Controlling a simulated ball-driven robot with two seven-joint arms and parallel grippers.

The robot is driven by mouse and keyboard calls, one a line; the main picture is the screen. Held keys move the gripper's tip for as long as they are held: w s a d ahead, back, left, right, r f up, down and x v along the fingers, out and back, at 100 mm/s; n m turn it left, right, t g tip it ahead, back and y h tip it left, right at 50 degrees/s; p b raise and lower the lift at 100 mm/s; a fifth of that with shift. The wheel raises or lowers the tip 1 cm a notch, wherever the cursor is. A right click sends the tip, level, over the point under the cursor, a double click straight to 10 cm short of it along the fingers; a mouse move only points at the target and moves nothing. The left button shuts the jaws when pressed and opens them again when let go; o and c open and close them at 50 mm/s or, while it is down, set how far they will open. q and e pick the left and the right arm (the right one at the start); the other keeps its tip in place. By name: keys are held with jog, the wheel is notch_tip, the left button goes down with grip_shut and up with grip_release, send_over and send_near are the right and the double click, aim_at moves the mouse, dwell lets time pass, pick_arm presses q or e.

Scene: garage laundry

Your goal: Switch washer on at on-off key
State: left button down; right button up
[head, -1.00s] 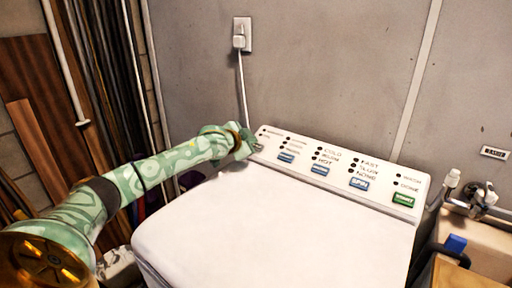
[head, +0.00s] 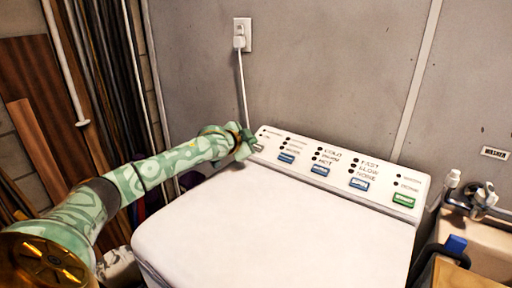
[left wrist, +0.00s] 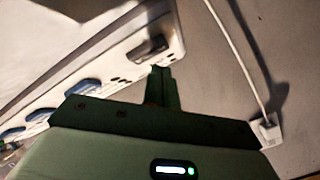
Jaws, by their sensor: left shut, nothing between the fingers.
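The white washer (head: 270,232) stands before me with a raised control panel (head: 335,160) along its back. The panel carries blue keys, a green key (head: 403,200) at the right, and rows of small dark lights. My left gripper (head: 258,147) is shut and empty at the panel's left end. In the left wrist view its fingers (left wrist: 163,72) point at the panel beside a dark key (left wrist: 148,50), which the gripper hides in the head view. I cannot tell whether the fingertips touch the panel. My right gripper is out of view.
A wall outlet (head: 241,38) with a white cord hangs behind the washer's left end. Pipes and boards (head: 40,120) lean at the left. A tap (head: 483,197) and a blue-handled item (head: 455,243) are at the right. The washer lid is clear.

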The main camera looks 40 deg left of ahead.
pick_arm(q)
jog(key=shift+f, duration=0.1)
dwell(0.7)
jog(key=shift+w+f, duration=0.15)
jog(key=shift+f, duration=0.05)
jog(key=shift+w+f, duration=0.1)
jog(key=shift+f, duration=0.6)
dwell(1.2)
jog(key=shift+s+r+p, duration=0.25)
jog(key=shift+r+p, duration=0.65)
jog(key=shift+p, duration=0.45)
